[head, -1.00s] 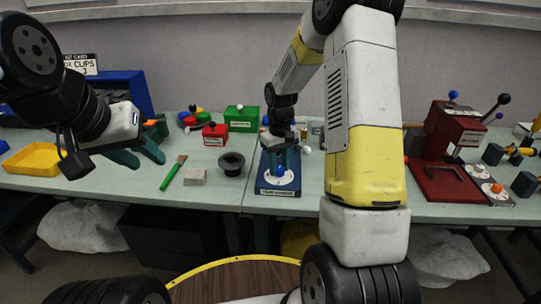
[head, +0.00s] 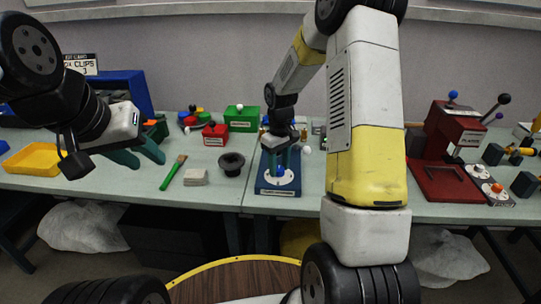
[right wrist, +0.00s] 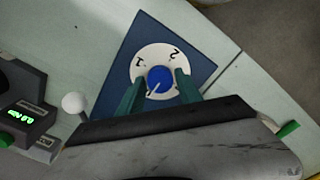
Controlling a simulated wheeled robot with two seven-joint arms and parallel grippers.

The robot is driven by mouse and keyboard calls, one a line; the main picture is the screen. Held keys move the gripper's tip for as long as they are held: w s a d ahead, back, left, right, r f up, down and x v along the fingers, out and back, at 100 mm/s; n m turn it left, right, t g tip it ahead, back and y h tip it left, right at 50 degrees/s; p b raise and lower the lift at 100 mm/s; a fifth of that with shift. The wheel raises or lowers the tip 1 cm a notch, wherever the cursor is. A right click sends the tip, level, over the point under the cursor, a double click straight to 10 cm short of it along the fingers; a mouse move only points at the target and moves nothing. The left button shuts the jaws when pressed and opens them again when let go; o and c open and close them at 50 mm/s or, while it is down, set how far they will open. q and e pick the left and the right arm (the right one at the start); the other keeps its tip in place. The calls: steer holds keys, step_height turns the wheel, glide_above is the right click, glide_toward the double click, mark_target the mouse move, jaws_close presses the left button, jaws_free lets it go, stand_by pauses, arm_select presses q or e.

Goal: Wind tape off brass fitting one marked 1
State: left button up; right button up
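A blue base plate (head: 262,187) carries a white dial (head: 290,184) with a blue knob (head: 281,171) at its centre. In the right wrist view, the dial (right wrist: 144,61) is marked 1 and 2, and the knob (right wrist: 160,78) has a pale pointer line. My right gripper (right wrist: 160,74) is over the dial, its green fingers apart on either side of the knob; contact is unclear. My left gripper (head: 142,158) is open and empty above the left bench. I cannot make out a taped brass fitting marked 1.
A dark funnel-like piece (head: 232,162), a pale block (head: 196,177) and a green brush (head: 171,174) lie left of the dial. A yellow tray (head: 32,160) is far left. A dark red lever stand (head: 445,140) is right. A box with a green display (right wrist: 20,115) is near my right gripper.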

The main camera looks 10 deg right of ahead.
mark_target(279, 169)
steer(key=shift+o, duration=0.9)
steer(key=shift+r, duration=3.9)
